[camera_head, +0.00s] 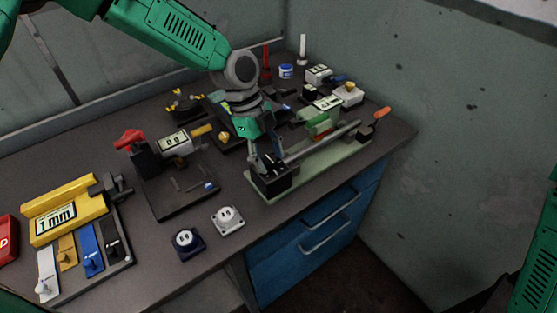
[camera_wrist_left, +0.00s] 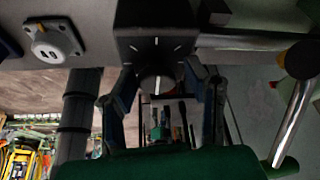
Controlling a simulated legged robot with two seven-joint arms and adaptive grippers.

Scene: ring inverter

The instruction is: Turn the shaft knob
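The shaft knob (camera_wrist_left: 157,82) is a dark round knob on the front of a black block (camera_wrist_left: 155,42) with white tick marks, in the left wrist view. In the head view the block (camera_head: 270,183) sits at the near left end of a pale green base (camera_head: 325,166), with a long grey shaft (camera_head: 322,140) running right from it. My left gripper (camera_head: 264,160) comes down at the block. In the left wrist view its fingers (camera_wrist_left: 158,85) stand apart on either side of the knob, with gaps visible; contact is unclear. My right gripper is out of view.
An orange-handled lever (camera_head: 382,113) stands at the shaft's far end. A white socket piece (camera_head: 228,219) and a dark blue one (camera_head: 187,243) lie left of the block. A red-handled fixture (camera_head: 150,160) and a yellow gauge (camera_head: 65,212) stand further left. Blue drawers (camera_head: 310,240) are below the bench edge.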

